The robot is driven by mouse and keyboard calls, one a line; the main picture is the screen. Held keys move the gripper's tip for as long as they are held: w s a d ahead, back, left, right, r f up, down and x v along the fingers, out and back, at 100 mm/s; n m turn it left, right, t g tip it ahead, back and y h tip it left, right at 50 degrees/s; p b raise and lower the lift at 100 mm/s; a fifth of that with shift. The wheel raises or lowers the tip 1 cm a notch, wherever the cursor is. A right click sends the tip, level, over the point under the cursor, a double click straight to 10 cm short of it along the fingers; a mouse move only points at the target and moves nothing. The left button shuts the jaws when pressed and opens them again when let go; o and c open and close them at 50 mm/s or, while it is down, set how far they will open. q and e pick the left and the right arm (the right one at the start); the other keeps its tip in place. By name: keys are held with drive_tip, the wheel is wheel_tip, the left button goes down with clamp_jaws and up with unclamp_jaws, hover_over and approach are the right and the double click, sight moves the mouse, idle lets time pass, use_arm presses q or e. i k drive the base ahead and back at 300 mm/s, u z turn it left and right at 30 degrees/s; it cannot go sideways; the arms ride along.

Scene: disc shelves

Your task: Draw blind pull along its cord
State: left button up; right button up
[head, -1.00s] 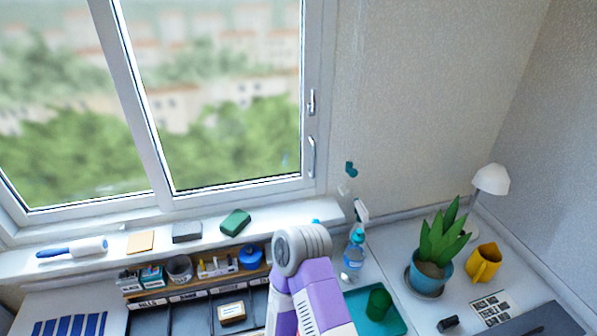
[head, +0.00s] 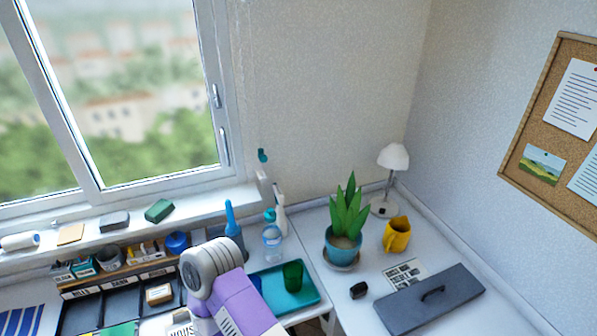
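A small teal piece, which looks like the blind pull (head: 262,155), sits against the wall just right of the window frame, above the sill's right end. A thin, faint vertical line above it may be its cord; I cannot make out the cord clearly. A small white piece (head: 262,175) shows just below the teal one. One purple and grey arm link of mine rises from the bottom edge, left of centre, well below the pull. No fingertips of either gripper show in this view, and nothing of mine touches the pull.
The window sill (head: 228,196) holds small items. A potted plant (head: 343,240), yellow mug (head: 397,235) and lamp (head: 393,158) stand right.

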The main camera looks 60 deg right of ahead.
sight(262, 158)
drive_tip(key=k, duration=0.45)
drive_tip(key=z, duration=0.8)
